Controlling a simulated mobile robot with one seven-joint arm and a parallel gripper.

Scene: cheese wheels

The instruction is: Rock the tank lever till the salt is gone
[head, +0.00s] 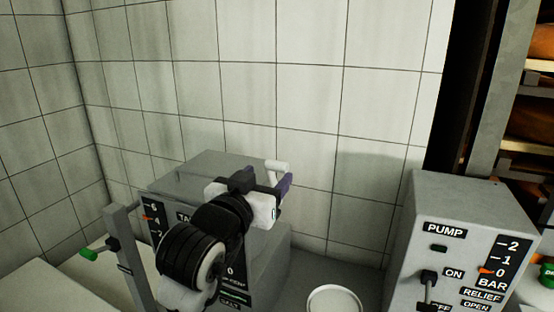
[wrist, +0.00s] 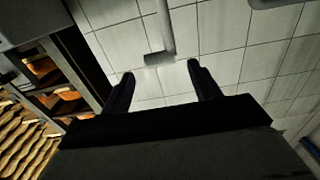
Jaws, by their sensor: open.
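The grey tank box (head: 205,165) stands in the middle of the head view, its front largely hidden by my arm. A label starting "TA" and a scale with an orange pointer near 4 show at its left; a 0 shows lower down. A pale lever with a crosswise grip (head: 278,167) rises by my gripper (head: 284,186). In the wrist view the lever's grip (wrist: 160,59) lies just beyond and between the fingertips of my gripper (wrist: 161,77). The fingers are apart with nothing visible held. Whether they touch the lever cannot be told.
A grey pump box (head: 428,210) stands at right, with a switch and a bar gauge pointing near 0. A round pale dish (head: 334,299) lies between the boxes. Cheese shelves (head: 525,115) stand far right.

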